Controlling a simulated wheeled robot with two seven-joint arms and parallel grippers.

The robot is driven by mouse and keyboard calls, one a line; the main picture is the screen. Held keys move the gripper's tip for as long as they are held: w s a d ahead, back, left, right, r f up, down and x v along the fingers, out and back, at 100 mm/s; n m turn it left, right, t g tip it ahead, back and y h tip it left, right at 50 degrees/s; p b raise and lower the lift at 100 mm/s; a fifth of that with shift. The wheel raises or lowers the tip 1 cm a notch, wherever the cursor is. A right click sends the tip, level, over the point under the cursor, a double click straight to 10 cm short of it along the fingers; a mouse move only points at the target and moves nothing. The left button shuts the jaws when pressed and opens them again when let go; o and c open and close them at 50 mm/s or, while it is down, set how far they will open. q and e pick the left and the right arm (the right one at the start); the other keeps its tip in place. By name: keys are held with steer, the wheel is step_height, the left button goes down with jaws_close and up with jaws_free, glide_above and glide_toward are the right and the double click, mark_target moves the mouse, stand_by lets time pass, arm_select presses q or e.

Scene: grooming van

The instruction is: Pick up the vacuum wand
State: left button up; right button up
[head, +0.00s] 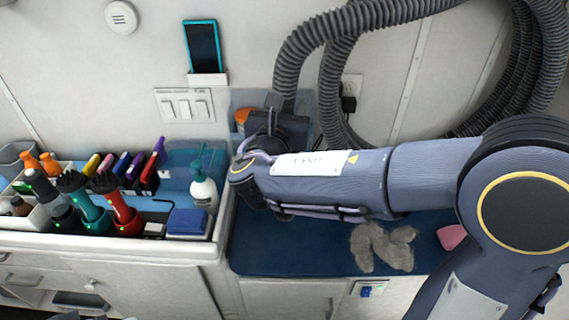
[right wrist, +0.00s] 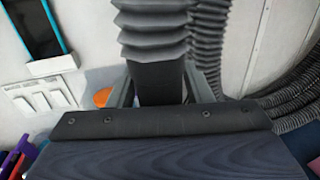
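The vacuum wand shows in the right wrist view as a black neck (right wrist: 158,84) below a grey ribbed hose (right wrist: 153,35). My right gripper (right wrist: 160,92) has one finger on each side of this neck, with no clear gap visible. I cannot tell whether the fingers press on it. In the head view my right arm reaches in from the right to the wall above the blue table, and its wrist hides most of the wand. The hose (head: 287,70) rises from there. My left gripper is not in view.
The hose loops over the wall at the right. A blue-topped table (head: 300,255) holds grey fur (head: 380,247) and a pink object (head: 452,237). At the left a counter carries clippers, brushes and a spray bottle (head: 203,187). A phone (head: 203,46) and switches (head: 185,105) are on the wall.

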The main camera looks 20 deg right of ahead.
steer(key=c, duration=0.7)
steer(key=shift+r, duration=0.15)
steer(key=shift+c, duration=0.2)
